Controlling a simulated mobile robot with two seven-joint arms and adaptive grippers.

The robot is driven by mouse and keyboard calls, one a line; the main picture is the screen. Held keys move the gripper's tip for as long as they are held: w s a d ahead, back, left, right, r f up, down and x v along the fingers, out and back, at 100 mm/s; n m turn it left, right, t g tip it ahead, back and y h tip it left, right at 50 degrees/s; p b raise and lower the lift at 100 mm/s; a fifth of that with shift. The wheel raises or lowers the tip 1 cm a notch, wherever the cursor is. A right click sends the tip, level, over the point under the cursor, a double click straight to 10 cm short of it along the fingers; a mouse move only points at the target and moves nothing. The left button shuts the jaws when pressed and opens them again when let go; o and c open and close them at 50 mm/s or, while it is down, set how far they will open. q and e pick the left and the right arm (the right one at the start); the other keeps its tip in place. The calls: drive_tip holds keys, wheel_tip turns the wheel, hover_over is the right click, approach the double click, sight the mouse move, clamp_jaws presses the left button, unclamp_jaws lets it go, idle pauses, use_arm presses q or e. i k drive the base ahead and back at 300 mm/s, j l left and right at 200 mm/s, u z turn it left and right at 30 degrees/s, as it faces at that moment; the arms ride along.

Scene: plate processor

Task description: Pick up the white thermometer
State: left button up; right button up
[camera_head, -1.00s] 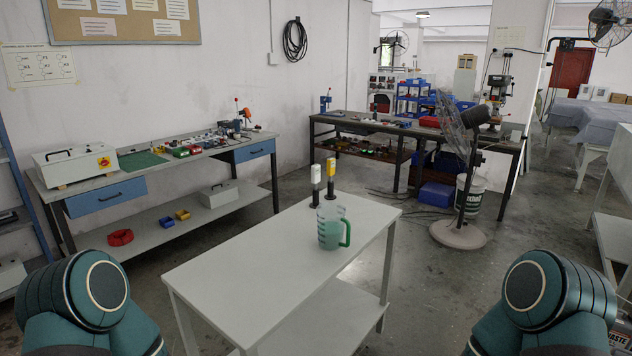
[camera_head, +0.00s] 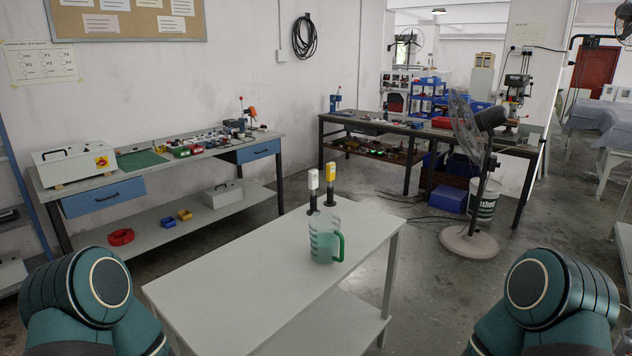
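The white thermometer (camera_head: 313,180) stands upright on the white table (camera_head: 220,292), near its far end, with its white head on top and a dark lower part. A yellow-headed one (camera_head: 330,174) of similar shape stands just to its right. Only the teal upper parts of my two arms show, at the bottom left and bottom right. Neither gripper is in view.
The near part of the white table is bare. A workbench (camera_head: 203,154) with tools stands along the left wall. A second bench (camera_head: 423,131) stands at the back. A pedestal fan (camera_head: 470,243) stands on the floor to the right of the table.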

sight(313, 174)
drive_tip(key=i+l, duration=0.25)
drive_tip(key=i+l+u, duration=0.1)
drive_tip(key=l, duration=0.25)
drive_tip(key=i+l+u, duration=0.1)
drive_tip(key=i+l, duration=0.45)
drive_tip(key=l, duration=0.15)
drive_tip(key=i+l+u, duration=0.1)
drive_tip(key=i+l, duration=0.3)
drive_tip(key=l, duration=0.25)
drive_tip(key=i+l+u, duration=0.15)
drive_tip(key=l, duration=0.2)
drive_tip(key=i+l, duration=0.2)
drive_tip(key=l, duration=0.2)
